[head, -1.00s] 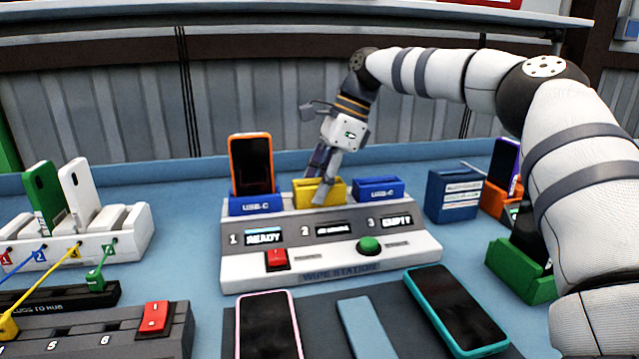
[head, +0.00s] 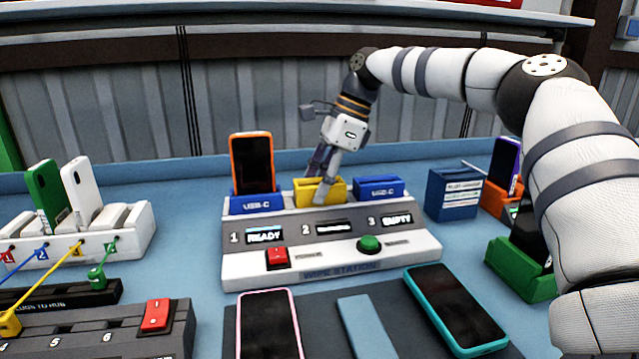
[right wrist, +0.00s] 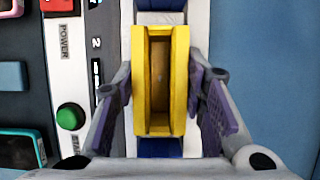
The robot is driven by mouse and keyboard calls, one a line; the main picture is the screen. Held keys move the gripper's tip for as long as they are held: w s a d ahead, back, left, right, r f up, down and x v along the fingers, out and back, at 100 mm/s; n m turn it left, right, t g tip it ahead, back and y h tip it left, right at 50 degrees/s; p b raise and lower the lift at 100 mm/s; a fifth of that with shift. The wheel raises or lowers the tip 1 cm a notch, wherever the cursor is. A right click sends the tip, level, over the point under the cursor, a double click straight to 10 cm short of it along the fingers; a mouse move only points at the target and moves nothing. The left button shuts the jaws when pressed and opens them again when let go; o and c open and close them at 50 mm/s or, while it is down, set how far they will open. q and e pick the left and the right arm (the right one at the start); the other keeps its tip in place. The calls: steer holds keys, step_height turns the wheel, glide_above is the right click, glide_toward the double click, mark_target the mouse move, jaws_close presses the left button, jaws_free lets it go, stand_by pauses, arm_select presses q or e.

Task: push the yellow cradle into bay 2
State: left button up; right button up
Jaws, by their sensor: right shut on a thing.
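The yellow cradle (head: 336,191) sits upright at bay 2 of the wipe station (head: 232,272), between two blue cradles. Its slot is empty, as the right wrist view of the yellow cradle (right wrist: 181,82) shows from above. My right gripper (head: 318,188) reaches down over it and is shut on it, one finger on each side, as also seen in the right wrist view (right wrist: 161,90). I cannot tell from these views whether the cradle is fully seated. The bay 2 display (head: 334,227) is too small to read. My left gripper is not in view.
The left blue cradle (head: 256,205) holds an orange-framed phone (head: 252,164); the right blue cradle (head: 379,187) is empty. A red switch (head: 277,257) and a green button (head: 369,244) are on the station's front. Phones lie on the dark mat (head: 318,322) in front.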

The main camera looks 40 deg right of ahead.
steer(key=shift+s+f, duration=0.15)
steer(key=shift+f, duration=0.4)
steer(key=o, duration=1.2)
steer(key=shift+o, duration=0.2)
steer(key=shift+d+r, duration=0.1)
steer(key=shift+r, duration=0.15)
steer(key=shift+r, duration=0.2)
steer(key=v, duration=1.1)
steer(key=shift+r, duration=0.3)
steer(key=shift+d, duration=0.15)
